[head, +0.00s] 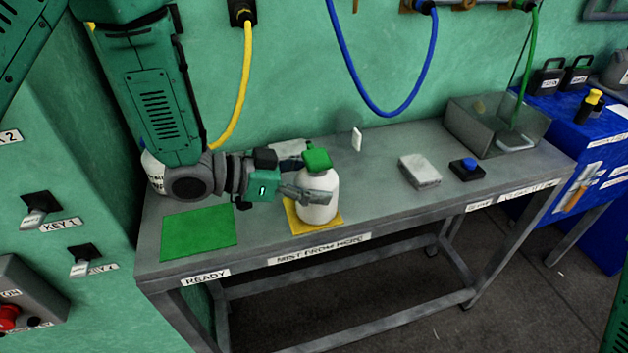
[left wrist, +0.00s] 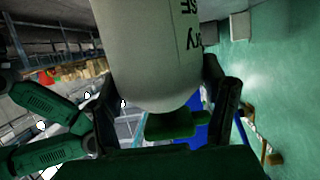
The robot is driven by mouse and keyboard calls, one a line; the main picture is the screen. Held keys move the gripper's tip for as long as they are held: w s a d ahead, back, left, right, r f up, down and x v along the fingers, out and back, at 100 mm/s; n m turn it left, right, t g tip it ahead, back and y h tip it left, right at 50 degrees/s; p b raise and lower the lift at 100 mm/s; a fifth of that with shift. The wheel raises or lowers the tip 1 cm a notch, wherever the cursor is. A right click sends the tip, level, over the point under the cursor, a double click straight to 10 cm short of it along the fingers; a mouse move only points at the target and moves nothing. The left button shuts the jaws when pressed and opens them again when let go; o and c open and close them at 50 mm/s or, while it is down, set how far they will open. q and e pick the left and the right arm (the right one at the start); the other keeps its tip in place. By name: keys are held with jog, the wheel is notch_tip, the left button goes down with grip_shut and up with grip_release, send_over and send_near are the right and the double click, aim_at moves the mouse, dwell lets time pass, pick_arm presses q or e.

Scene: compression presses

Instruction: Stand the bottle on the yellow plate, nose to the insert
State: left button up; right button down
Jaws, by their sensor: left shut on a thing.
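A white bottle (head: 318,205) with a green spray head (head: 317,158) stands upright on or just above the yellow plate (head: 297,224); I cannot tell whether its base touches. My left gripper (head: 312,195) comes from the left and is shut on the bottle's body. In the left wrist view the white bottle (left wrist: 150,50) fills the space between the dark fingers, with dark lettering on its side and its green head (left wrist: 170,124) below. Which way the nose points is hard to tell. No insert is clearly seen. My right gripper is not in view.
A green plate (head: 199,231) lies left on the grey bench. To the right are a pale block (head: 420,170), a blue-topped button box (head: 467,168) and a metal basin (head: 480,130). A small white piece (head: 357,139) is behind the bottle. A partly hidden white container (head: 154,173) is behind my arm.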

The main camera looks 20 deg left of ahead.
pick_arm(q)
jog(key=shift+a, duration=0.75)
jog(key=o, duration=1.6)
jog(key=shift+a, duration=0.1)
jog(key=shift+d, duration=0.4)
jog(key=shift+r, duration=0.1)
jog(key=p+v, duration=0.1)
jog(key=v, duration=1)
jog(key=shift+s+a, duration=0.25)
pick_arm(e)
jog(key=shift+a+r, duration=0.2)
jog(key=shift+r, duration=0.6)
pick_arm(q)
jog(key=shift+a, duration=0.1)
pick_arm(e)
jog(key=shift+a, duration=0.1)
